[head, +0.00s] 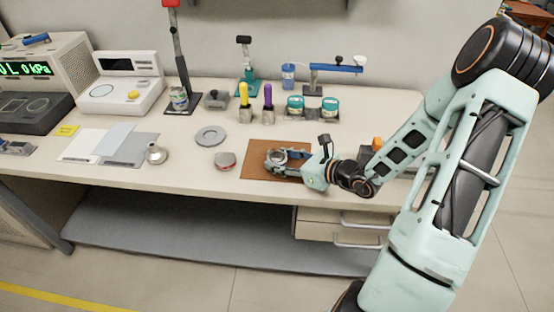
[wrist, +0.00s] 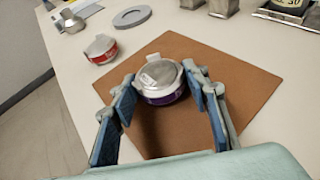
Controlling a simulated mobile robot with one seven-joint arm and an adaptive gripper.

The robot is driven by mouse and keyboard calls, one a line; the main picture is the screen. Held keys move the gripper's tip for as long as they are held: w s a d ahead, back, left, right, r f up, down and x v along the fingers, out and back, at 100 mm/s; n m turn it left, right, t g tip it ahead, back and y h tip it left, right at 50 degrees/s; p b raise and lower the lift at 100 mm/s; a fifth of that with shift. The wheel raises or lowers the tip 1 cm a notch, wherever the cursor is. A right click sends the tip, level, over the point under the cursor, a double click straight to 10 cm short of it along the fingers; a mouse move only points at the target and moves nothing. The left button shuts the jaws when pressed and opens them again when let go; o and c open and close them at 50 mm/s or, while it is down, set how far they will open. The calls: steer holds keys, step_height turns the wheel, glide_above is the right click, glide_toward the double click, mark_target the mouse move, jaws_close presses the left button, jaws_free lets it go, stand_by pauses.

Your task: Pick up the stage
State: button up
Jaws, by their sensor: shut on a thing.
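A round, silver-topped stage with a purple band (wrist: 162,82) is between my fingers above the brown mat (wrist: 255,85). My gripper (wrist: 160,88) is shut on this stage, with a blue-padded finger on each side of it. In the head view my gripper (head: 286,160) reaches in from the right over the mat (head: 258,172). The fingers partly hide the stage there. A similar stage with a red band (head: 225,161) sits on the bench left of the mat; it also shows in the wrist view (wrist: 101,49). I cannot tell whether the held stage touches the mat.
A grey ring (head: 210,135) and a metal funnel-like piece (head: 156,153) lie to the left. Behind the mat stand yellow-topped (head: 244,97) and purple-topped (head: 268,98) holders and two teal-banded jars (head: 330,108). The bench's front edge is close to the mat.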

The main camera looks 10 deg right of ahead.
steer(key=shift+c, duration=1)
steer(key=shift+r, duration=0.15)
steer(key=shift+r, duration=0.65)
steer(key=s+r+p, duration=0.5)
steer(key=s+r, duration=0.4)
steer(key=r, duration=0.1)
steer(key=shift+s+d+p, duration=0.3)
steer(key=shift+p, duration=0.1)
steer(key=shift+r+p, duration=0.2)
steer(key=shift+p, duration=0.3)
